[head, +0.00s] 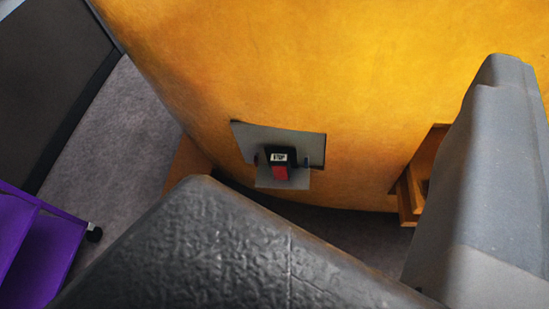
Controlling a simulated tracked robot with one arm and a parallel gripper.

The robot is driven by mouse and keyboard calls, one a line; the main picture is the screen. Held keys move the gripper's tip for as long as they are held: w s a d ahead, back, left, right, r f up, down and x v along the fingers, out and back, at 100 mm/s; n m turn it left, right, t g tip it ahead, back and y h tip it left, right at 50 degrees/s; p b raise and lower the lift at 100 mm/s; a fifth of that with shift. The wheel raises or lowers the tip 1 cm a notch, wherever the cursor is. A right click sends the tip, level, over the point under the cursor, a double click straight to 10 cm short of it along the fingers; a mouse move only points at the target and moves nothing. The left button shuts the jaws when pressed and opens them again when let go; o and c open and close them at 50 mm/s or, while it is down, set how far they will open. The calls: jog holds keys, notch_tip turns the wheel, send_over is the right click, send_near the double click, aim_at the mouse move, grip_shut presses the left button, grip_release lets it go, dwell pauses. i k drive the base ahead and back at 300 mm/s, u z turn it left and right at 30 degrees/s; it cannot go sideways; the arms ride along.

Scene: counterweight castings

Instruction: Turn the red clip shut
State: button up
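The red clip (280,173) is small and sits near the middle of the head view. It lies just below a black block with a white label (279,157), on a grey plate (308,145) against the yellow casting (330,60). The clip is too small in the picture to tell whether it is turned open or shut. Nothing is seen touching it. I cannot make out my gripper's fingertips in this view.
A dark, rough-surfaced block (200,250) fills the lower middle, in front of the casting's foot. A grey rounded body (480,190) stands at the right. A purple cart (35,245) is at lower left. Grey floor (125,140) shows clear at left.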

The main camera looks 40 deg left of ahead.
aim_at(256, 161)
jog(key=u, duration=0.1)
jog(key=k, duration=0.6)
jog(key=u, duration=0.8)
jog(key=i, duration=0.5)
jog(key=z, duration=0.05)
